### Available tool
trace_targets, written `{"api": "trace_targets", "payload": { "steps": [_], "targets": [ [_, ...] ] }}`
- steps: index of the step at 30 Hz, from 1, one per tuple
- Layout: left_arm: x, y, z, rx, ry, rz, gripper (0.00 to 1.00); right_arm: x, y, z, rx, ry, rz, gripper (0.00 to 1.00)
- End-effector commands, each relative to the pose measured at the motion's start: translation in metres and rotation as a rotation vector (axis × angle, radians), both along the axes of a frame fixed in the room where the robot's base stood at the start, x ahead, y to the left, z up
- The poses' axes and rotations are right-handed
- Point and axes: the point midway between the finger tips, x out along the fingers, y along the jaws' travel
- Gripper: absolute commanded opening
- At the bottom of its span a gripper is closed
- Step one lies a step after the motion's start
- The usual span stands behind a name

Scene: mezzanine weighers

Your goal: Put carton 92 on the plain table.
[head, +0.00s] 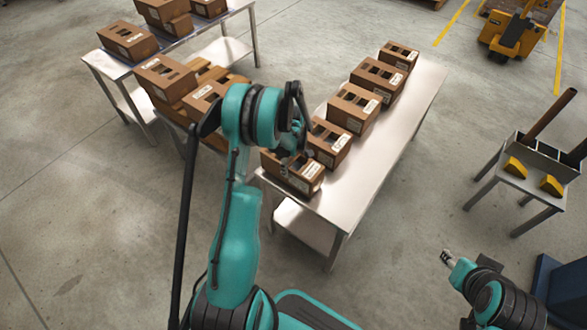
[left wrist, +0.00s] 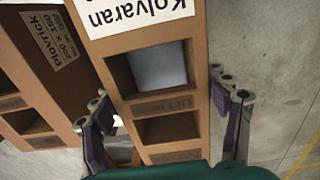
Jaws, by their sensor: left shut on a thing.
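My left gripper (head: 290,160) is shut on a brown carton (head: 307,183) at the near end of the long pale table (head: 397,135). In the left wrist view, the fingers of the gripper (left wrist: 164,112) lie on either side of this carton (left wrist: 125,62), whose white label reads "Kolvaran" upside down. I cannot read a number 92 on any carton. I cannot tell whether the held carton touches the table. My right gripper (head: 447,258) is at the lower right, away from the cartons; its fingers are too small to judge. I cannot tell which table is the plain one.
Several more cartons (head: 355,108) stand in a row along the long table; its right side is bare. A neighbouring carton labelled "Plovrick" (left wrist: 62,45) is close by. Cartons (head: 165,77) crowd surfaces at left. A small stand (head: 525,180) holds yellow wedges and a grey bin.

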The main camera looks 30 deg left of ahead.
Motion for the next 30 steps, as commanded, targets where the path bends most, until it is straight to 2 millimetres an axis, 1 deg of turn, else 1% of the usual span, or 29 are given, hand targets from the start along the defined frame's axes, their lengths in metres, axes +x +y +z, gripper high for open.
{"api": "trace_targets", "payload": {
  "steps": [1,3,10,14,15,17,26,30],
  "targets": [
    [0.0003,0.0000,-0.0124,0.000,0.000,0.000,0.15,-0.0001,0.0000,-0.0078,0.000,0.000,0.000,0.40],
    [0.0004,0.0000,-0.0190,0.000,0.000,0.000,0.15,-0.0001,0.0000,-0.0103,0.000,0.000,0.000,0.40],
    [0.0001,-0.0002,-0.0176,0.000,0.000,0.000,0.15,-0.0001,0.0000,-0.0083,0.000,0.000,0.000,0.40],
    [0.0001,-0.0002,-0.0217,0.000,0.000,0.000,0.15,0.0000,0.0000,-0.0125,0.000,0.000,0.000,0.40],
    [0.0002,-0.0002,-0.0216,0.000,0.000,0.000,0.80,0.0000,0.0000,-0.0123,0.000,0.000,0.000,0.40],
    [0.0001,-0.0002,-0.0208,0.000,0.000,0.000,0.96,-0.0001,0.0000,-0.0116,0.000,0.000,0.000,0.40],
    [0.0001,-0.0003,-0.0205,0.000,0.000,0.000,0.96,-0.0001,0.0000,-0.0114,0.000,0.000,0.000,0.40],
    [0.0001,-0.0002,-0.0147,0.000,0.000,0.001,0.96,-0.0001,0.0000,-0.0057,0.000,0.000,0.000,0.40]
  ]
}}
